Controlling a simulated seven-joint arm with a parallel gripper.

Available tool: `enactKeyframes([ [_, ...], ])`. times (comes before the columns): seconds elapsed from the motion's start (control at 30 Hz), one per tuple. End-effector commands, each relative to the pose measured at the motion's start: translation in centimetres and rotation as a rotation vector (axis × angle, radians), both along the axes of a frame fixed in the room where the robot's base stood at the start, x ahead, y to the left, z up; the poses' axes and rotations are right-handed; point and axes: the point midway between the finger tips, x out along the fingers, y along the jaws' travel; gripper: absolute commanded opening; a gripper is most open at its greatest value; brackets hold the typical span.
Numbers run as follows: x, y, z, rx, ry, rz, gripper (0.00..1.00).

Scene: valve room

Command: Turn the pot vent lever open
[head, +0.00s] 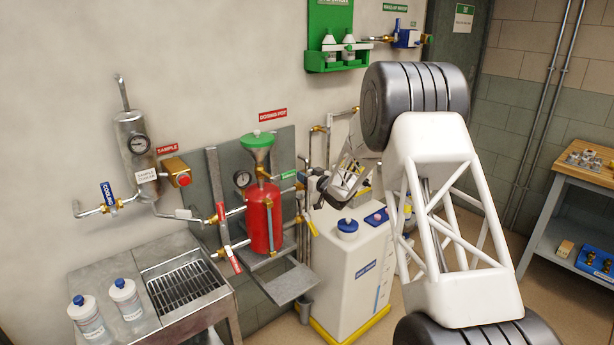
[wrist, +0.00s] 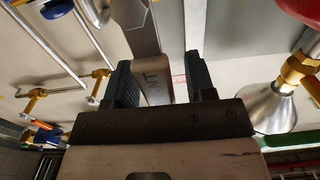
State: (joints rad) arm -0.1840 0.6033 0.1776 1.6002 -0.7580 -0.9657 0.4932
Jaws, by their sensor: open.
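The red dosing pot (head: 262,217) hangs on a grey back plate under a green-topped funnel (head: 257,142). A short green lever (head: 288,175) sits on its upper right side. My gripper (head: 318,186) is just right of that lever, partly hidden by my arm. In the wrist view my gripper (wrist: 163,78) is open, with a dark pad on each side of a pale grey lever (wrist: 145,32). Its end bears partly readable lettering ending in "NT". The lever lies closer to the left pad, and a gap shows to the right pad. Contact cannot be told.
A metal funnel with a brass valve (wrist: 298,68) is close on the right in the wrist view. Pipes with brass fittings (wrist: 100,74) run on the left. A red-handled lever (head: 232,259) hangs left of the pot. A white tank (head: 345,262) stands below my gripper.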

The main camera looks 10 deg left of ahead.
Motion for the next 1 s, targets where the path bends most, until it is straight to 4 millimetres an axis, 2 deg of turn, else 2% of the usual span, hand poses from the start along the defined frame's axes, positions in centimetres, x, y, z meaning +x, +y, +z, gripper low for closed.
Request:
enactKeyframes([
  [0.3,0.06,0.07,0.01,0.000,0.000,0.000,0.48],
  [0.6,0.04,0.07,0.00,0.000,0.000,0.000,0.03],
  [0.63,0.04,0.07,0.00,0.000,0.000,0.000,0.00],
  [1.0,-0.05,0.15,-0.03,-0.011,-0.011,0.000,0.00],
])
